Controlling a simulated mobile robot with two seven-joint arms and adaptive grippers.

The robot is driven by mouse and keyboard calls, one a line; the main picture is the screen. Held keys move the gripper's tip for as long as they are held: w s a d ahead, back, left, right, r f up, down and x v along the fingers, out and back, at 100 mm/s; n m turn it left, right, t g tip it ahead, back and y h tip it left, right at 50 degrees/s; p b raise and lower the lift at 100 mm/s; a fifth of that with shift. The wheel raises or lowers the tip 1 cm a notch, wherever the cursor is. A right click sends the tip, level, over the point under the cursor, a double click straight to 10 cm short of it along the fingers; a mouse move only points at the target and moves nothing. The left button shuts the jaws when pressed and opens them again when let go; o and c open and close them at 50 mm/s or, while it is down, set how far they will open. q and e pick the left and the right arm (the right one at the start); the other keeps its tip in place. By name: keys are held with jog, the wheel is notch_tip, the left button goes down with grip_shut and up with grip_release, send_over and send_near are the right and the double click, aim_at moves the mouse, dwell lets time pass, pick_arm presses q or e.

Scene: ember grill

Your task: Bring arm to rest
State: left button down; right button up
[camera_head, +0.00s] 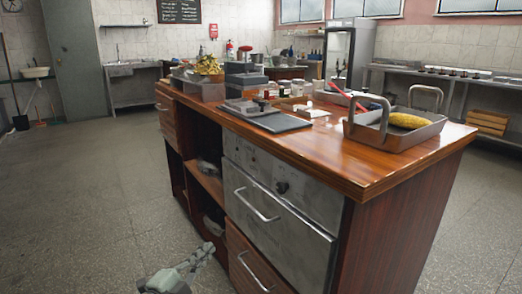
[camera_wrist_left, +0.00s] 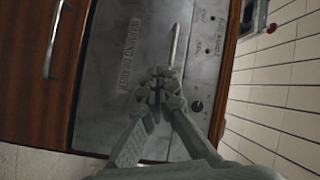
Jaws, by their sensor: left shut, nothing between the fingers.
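My left gripper (camera_head: 207,250) is low in front of the wooden counter, at the bottom of the head view. It is shut and empty; its fingertips also meet in the left wrist view (camera_wrist_left: 158,84). Behind the fingers in that view is the steel drawer front (camera_wrist_left: 110,100), with lettering that seems to read "warming drawer". The drawer front also shows in the head view (camera_head: 300,195), with a bar handle (camera_head: 256,206), and looks closed. I cannot tell the exact gap between fingers and drawer. My right gripper is in neither view.
The wooden counter (camera_head: 400,178) stands at centre right. A roasting pan (camera_head: 395,134) with a yellow item, a dark flat board (camera_head: 280,123) and small jars are on top. Open shelves (camera_head: 208,182) and a wooden drawer (camera_head: 255,262) are in its front. The floor (camera_head: 85,200) at left is clear.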

pick_arm(q)
jog(key=s+a+f+n+g+y, duration=0.5)
jog(key=s+a+f+n+y, duration=0.5)
jog(key=f, duration=0.4)
jog(key=s+a+f+n+g, duration=0.1)
jog(key=s+f+n+g, duration=0.1)
jog(key=s, duration=0.5)
jog(key=s+f+n+g, duration=0.2)
jog(key=s+f+g, duration=0.1)
jog(key=s+f, duration=0.2)
jog(key=s+a+f+n+g+h, duration=0.1)
jog(key=s+f+n+g, duration=0.1)
jog(key=s, duration=0.6)
jog(key=shift+s+a+f+g, duration=0.35)
jog(key=shift+f+g, duration=0.35)
jog(key=shift+f, duration=0.15)
jog(key=shift+w, duration=0.1)
